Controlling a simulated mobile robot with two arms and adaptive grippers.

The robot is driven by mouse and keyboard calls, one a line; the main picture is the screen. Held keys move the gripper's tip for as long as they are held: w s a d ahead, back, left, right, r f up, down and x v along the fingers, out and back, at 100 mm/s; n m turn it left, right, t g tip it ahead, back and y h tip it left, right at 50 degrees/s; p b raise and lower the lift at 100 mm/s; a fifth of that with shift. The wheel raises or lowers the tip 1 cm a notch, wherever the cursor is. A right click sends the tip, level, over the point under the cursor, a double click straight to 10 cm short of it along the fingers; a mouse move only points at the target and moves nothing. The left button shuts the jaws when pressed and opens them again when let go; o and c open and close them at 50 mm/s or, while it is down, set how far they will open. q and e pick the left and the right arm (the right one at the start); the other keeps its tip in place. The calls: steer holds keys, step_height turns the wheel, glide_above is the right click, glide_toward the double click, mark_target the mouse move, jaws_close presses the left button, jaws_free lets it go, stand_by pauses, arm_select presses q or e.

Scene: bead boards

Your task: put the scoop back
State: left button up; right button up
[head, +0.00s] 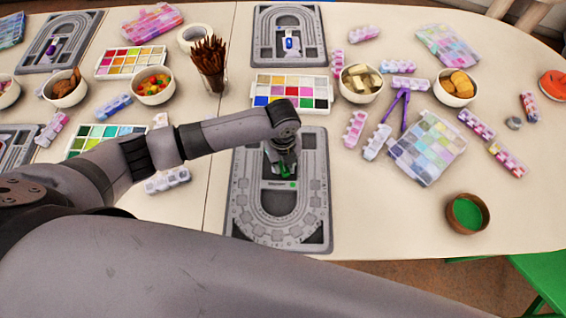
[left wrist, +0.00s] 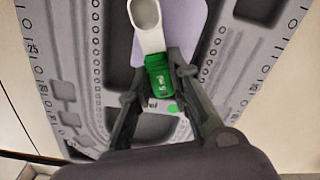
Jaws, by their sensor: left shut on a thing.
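The scoop (left wrist: 146,25) has a white, ring-like bowl end and a green handle marked "5 ml". My left gripper (left wrist: 157,70) is shut on the green handle, one finger on each side. The scoop is over the grey bead board (head: 240,215), its white end over a lilac patch (left wrist: 186,28). I cannot tell whether it touches the board. In the head view my left gripper (head: 284,166) hangs over the board's middle and mostly hides the scoop, with some green showing. A green dot (left wrist: 172,108) is on the board beside the handle. My right gripper is out of view.
A bead tray (head: 291,79) sits just behind the board. Bead strips (head: 354,130), purple tweezers (head: 403,108) and a bead box (head: 430,150) lie to the right. A brown bowl with green contents (head: 467,213) stands front right. The table between board and bowl is clear.

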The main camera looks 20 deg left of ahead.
mark_target(283, 167)
arm_select(q)
steer(key=shift+f, duration=0.1)
steer(key=o, duration=0.6)
step_height(283, 167, up, 12)
steer(key=shift+b, duration=0.3)
stand_by(0.6)
